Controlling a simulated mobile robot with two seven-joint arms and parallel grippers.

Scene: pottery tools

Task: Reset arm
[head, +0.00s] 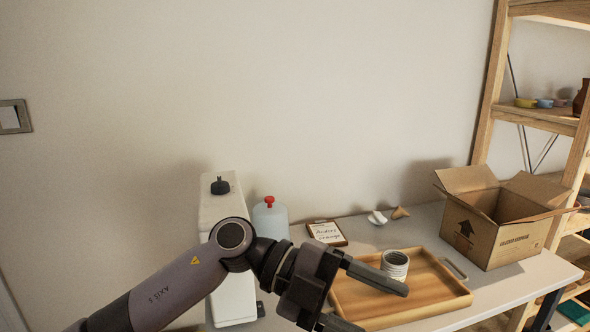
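My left arm reaches in from the lower left of the head view. Its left gripper (382,309) is over the front left part of the wooden tray (440,293), fingers pointing right. The two fingers are spread well apart with nothing seen between them; the lower finger is partly cut off by the bottom edge. The upper finger passes in front of a grey ribbed cup (395,262) that stands upright in the tray. I cannot tell whether the finger touches it. My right gripper is not in view.
An open cardboard box (500,238) stands on the table (540,277) right of the tray. Behind the arm are a white container (222,205) and a red-capped bottle (270,219). A small clipboard (327,233) and white pieces (377,217) lie behind the tray. Wooden shelves (487,95) stand at right.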

